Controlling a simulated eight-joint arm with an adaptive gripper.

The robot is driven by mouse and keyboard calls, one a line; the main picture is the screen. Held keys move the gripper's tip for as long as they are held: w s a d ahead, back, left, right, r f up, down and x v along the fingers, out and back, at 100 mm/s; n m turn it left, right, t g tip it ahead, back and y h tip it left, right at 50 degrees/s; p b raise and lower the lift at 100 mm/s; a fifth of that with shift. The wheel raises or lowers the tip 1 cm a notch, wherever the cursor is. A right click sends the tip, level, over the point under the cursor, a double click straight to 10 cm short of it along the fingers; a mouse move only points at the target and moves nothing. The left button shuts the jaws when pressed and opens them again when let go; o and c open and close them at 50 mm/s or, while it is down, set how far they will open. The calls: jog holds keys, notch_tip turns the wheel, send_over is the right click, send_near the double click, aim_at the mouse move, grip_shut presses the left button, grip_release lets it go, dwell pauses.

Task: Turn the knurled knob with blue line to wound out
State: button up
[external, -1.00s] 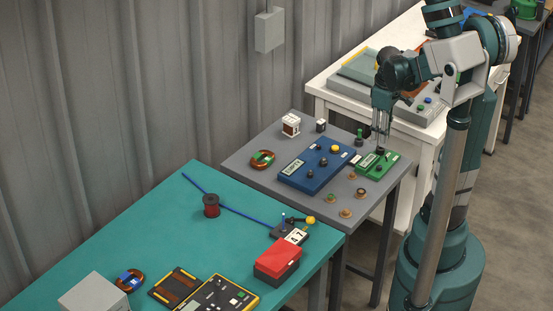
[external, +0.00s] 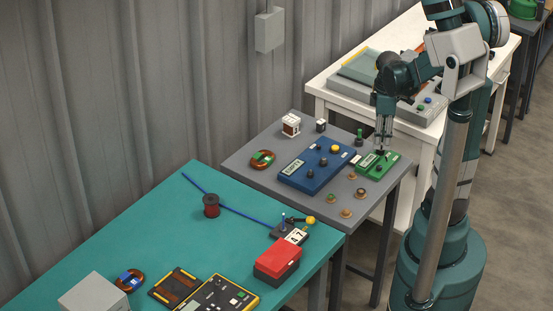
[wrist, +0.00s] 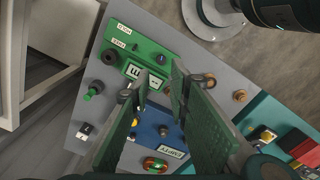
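The green box (external: 364,170) sits at the right end of the grey table, with pale labels and small dark controls on top. It also shows in the wrist view (wrist: 172,62). A dark round knob (external: 380,153) stands at its far end, just under my fingertips. I cannot make out a blue line or knurling on any knob. My gripper (external: 383,147) points down over the green box. In the wrist view my gripper (wrist: 160,72) has its two fingers apart with nothing held between them. The fingers hide part of the box.
A blue box (external: 312,168) with several knobs, one yellow, lies left of the green box. Several brass-coloured small parts (external: 346,213) lie in front. A green-topped post (external: 359,135) stands close behind. A white bench (external: 325,95) is behind my gripper.

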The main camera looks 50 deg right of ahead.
aim_at(379, 166)
notch_tip(379, 166, down, 2)
jog(key=n+p, duration=0.1)
jog(key=n, duration=0.4)
jog(key=shift+s+p, duration=0.1)
jog(key=shift+p, duration=0.25)
jog(key=shift+f, duration=0.15)
jog(key=shift+a+f+b, duration=0.1)
jog(key=shift+f+b, duration=0.75)
jog(key=shift+f, duration=2.95)
grip_shut()
